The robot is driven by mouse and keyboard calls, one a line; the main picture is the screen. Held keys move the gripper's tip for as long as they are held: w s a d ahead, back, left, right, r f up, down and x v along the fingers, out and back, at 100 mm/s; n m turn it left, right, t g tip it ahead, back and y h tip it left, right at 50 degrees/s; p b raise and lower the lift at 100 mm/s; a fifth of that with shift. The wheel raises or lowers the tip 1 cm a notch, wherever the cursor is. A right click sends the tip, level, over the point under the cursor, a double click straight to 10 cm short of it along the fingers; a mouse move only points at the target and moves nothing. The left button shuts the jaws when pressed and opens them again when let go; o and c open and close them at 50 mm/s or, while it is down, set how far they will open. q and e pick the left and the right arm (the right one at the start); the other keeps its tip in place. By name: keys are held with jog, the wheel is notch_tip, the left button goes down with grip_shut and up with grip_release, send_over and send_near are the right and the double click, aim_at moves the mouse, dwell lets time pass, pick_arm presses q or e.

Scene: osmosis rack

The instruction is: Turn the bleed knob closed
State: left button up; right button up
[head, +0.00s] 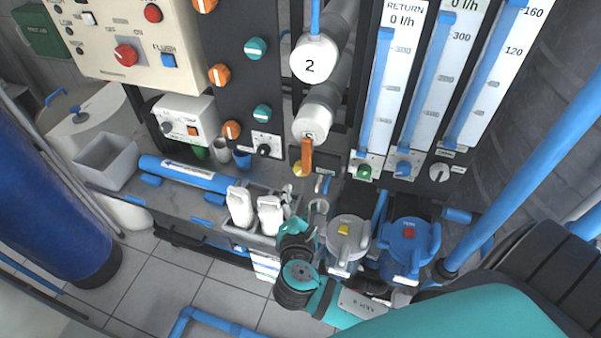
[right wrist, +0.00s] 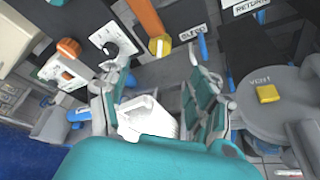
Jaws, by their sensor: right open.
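My right gripper (right wrist: 160,88) is open and touches neither knob. In the head view it (head: 291,218) is below them. My left gripper is not in view.
White bottles (head: 241,207) stand in a grey tray just left of my right gripper. A grey-lidded housing (head: 348,240) and a blue-lidded one (head: 408,246) stand to its right. Flow meters (head: 380,90) line the panel above. A blue pipe (head: 190,172) lies along the ledge.

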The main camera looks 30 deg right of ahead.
jog(key=p+x, duration=0.1)
jog(key=x, duration=1.1)
jog(key=shift+w+d, duration=0.1)
jog(key=shift+w, duration=0.05)
jog(key=c, duration=1.2)
jog(key=m+t+b, duration=0.1)
jog(key=m+b, duration=0.1)
jog(key=b, duration=0.1)
jog(key=shift+f, duration=0.1)
jog(key=o, duration=1.2)
